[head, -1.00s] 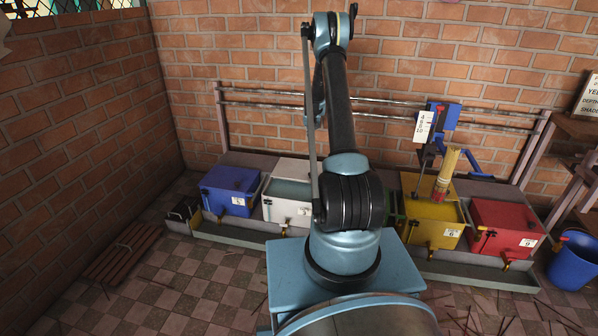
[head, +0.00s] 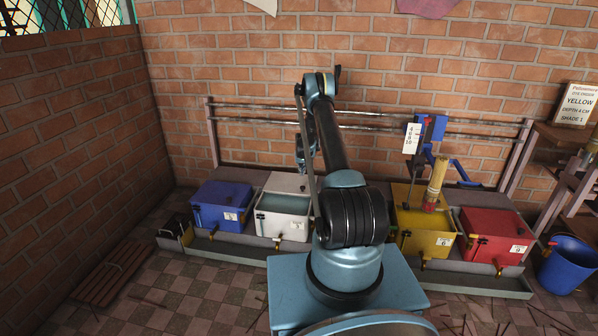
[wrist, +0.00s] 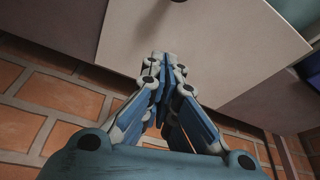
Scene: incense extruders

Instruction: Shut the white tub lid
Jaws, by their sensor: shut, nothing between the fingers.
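The white tub (head: 280,224) stands between the blue tub and my arm. Its lid (head: 287,182) is raised at the back, leaving the grey-blue inside open to view. My gripper (wrist: 165,62) is shut and empty in the wrist view. Its fingertips are in front of a large pale panel (wrist: 200,40), apparently the raised lid; I cannot tell whether they touch it. In the head view, my wrist hangs just above and behind the raised lid, with the fingers too small and partly hidden to make out.
A blue tub (head: 217,208) stands left of the white one. Yellow (head: 425,240) and red (head: 490,242) tubs stand to the right, beyond my arm. A brick wall (head: 240,100) and rails (head: 250,108) are behind. A blue bucket (head: 566,266) stands far right.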

